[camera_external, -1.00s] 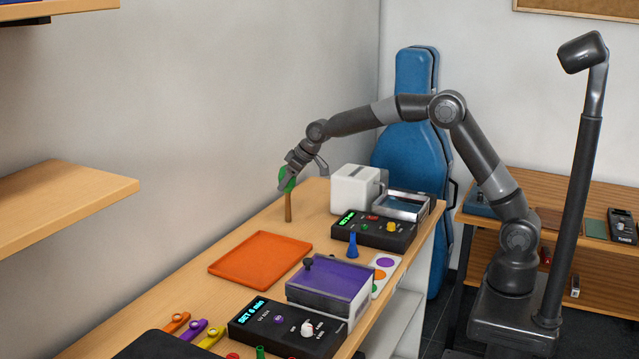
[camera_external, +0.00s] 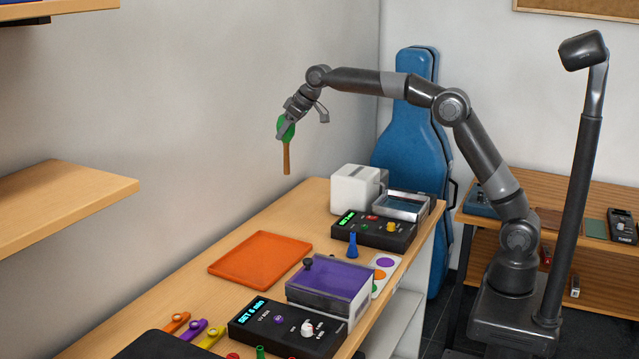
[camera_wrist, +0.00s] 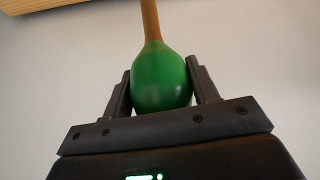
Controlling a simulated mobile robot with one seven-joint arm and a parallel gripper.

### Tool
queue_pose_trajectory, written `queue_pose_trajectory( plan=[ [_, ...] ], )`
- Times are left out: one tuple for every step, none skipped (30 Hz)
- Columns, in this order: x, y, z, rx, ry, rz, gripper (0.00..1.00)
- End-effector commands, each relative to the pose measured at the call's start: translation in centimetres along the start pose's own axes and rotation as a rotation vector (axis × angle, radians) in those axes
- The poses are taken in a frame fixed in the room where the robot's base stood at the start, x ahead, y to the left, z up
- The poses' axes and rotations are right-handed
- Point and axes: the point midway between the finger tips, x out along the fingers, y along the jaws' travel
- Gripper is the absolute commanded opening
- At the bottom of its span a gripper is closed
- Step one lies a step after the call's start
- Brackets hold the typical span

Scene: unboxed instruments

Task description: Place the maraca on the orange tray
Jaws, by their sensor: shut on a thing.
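The maraca (camera_external: 287,133) has a green head and a brown wooden handle. My gripper (camera_external: 284,128) is shut on its head and holds it in the air above the far end of the table, handle pointing down. In the wrist view, the green head of the maraca (camera_wrist: 160,80) sits between the two fingers of my gripper (camera_wrist: 161,85). The orange tray (camera_external: 260,259) lies flat and empty on the table, below the maraca and nearer the camera.
A purple-lidded box (camera_external: 330,281) stands right of the tray, with a blue cone-like piece (camera_external: 352,246) behind it. A black control box (camera_external: 375,233) and a white box (camera_external: 355,189) stand further back. A wall shelf (camera_external: 60,205) juts out at left.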

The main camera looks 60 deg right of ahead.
Motion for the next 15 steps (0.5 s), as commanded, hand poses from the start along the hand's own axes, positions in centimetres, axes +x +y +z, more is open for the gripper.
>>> queue_pose_trajectory(
  plan=[
    [-0.3,0.0,-0.2,0.000,0.000,0.000,0.31],
    [-0.4,0.0,-0.2,0.000,0.000,0.000,0.31],
    [-0.5,-0.1,-0.3,-0.002,0.001,-0.001,0.31],
    [-0.6,-0.2,-0.2,-0.004,0.000,-0.002,0.31],
    [-0.6,-0.5,-0.1,-0.007,0.000,-0.005,0.31],
    [-0.6,-0.9,0.1,-0.013,0.000,-0.009,0.31],
    [-0.6,-1.4,0.3,-0.019,-0.001,-0.013,0.31],
    [-0.5,-1.9,0.6,-0.027,-0.001,-0.019,0.31],
    [-0.4,-2.8,1.1,-0.041,-0.001,-0.027,0.31],
    [-0.4,-3.5,1.6,-0.051,-0.001,-0.035,0.31],
    [-0.3,-4.3,2.1,-0.063,-0.001,-0.042,0.31],
    [-0.2,-5.3,2.8,-0.078,-0.001,-0.053,0.31],
    [-0.1,-6.1,3.4,-0.090,-0.002,-0.061,0.31],
    [-0.1,-6.9,4.0,-0.102,-0.001,-0.069,0.31],
    [0.0,-8.0,4.8,-0.117,-0.002,-0.079,0.31]
  ],
)
